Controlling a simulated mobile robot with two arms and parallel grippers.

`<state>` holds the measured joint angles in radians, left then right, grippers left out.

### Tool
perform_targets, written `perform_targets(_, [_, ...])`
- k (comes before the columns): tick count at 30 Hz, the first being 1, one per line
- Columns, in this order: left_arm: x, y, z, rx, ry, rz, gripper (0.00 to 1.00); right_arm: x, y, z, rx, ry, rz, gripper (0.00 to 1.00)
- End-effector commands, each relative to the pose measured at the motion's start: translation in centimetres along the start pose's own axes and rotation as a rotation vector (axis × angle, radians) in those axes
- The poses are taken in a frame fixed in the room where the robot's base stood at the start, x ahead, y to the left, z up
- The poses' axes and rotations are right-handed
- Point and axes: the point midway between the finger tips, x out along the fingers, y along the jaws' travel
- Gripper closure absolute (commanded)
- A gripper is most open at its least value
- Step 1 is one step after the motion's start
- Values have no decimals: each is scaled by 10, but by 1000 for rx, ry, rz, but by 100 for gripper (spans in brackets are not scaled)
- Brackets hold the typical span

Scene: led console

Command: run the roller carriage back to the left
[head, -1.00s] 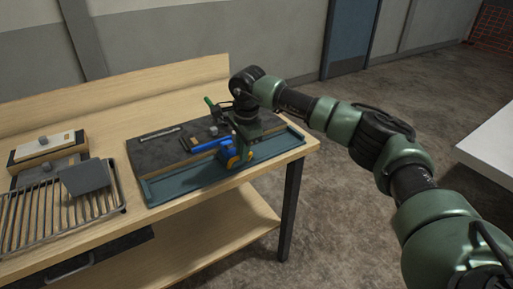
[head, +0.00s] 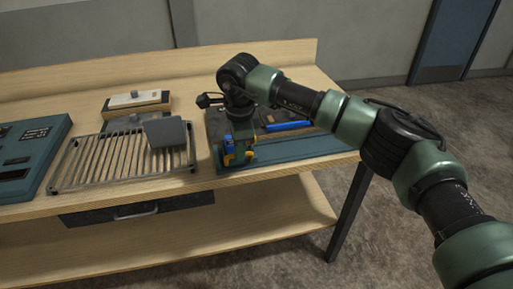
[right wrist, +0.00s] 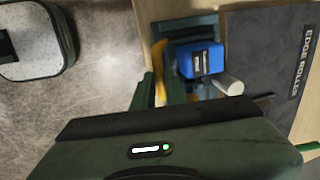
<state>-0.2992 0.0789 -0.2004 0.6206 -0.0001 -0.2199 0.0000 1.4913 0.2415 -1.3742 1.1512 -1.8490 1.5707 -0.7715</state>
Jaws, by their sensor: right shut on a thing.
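The roller carriage (head: 229,147) is a small blue and yellow block at the left end of the dark edge roller board (head: 213,122). A teal rail (head: 310,148) runs along the board's front edge. My right gripper (head: 240,147) points down at the carriage and is shut on its yellow part. The right wrist view shows the blue block of the carriage (right wrist: 201,59) beside the green fingers (right wrist: 160,82), with a pale cylinder by it. The gripper partly hides the carriage in the head view. My left gripper is not in view.
A blue bar (head: 288,126) lies on the board right of the carriage. Left of the board are a wire rack (head: 95,165) with a grey plate (head: 166,132), a pale-topped block (head: 137,102) and a teal console (head: 30,150). The rail right of the carriage looks clear.

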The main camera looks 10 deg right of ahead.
Motion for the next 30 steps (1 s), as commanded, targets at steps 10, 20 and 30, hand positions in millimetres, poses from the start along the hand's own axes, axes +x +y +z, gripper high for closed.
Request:
perform_targets(10, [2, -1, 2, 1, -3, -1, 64, -1, -1, 14, -1, -3, -2, 100])
perform_targets(20, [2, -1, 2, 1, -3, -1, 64, -1, 0, 15, -2, -6, -2, 66])
perform_targets(30, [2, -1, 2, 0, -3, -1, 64, -2, -1, 12, 0, -1, -1, 66])
